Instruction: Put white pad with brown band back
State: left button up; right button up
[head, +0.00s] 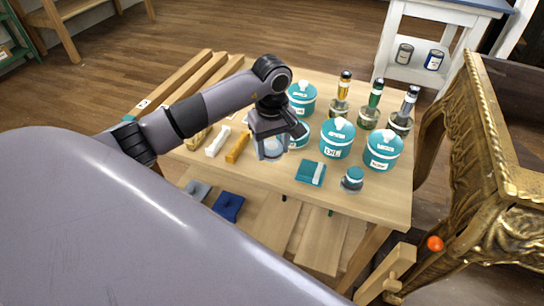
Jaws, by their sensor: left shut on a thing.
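My left gripper (270,150) is above the wooden workbench (385,208), beside the teal-lidded pots. It is shut on a small pale whitish-blue thing (273,146), mostly hidden by the fingers; I cannot tell its exact shape. No white pad with a brown band can be clearly made out. A folded teal cloth (306,172) with a pale band lies on the bench to the right of the gripper. On the lower level lie a grey pad (198,190) and a dark blue pad (228,206). My right gripper is not in view.
Several teal-lidded pots (383,150) and slim bottles (375,100) crowd the bench's right side. White (217,140) and orange (237,147) bars lie left of the gripper. A gilt console (480,150) stands close at right.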

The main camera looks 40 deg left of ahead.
aim_at(272, 158)
pick_arm(q)
notch_tip(272, 158, down, 4)
jog(key=shift+r, duration=0.1)
jog(key=shift+b, duration=0.3)
jog(key=o, duration=0.9)
jog(key=shift+o, duration=0.2)
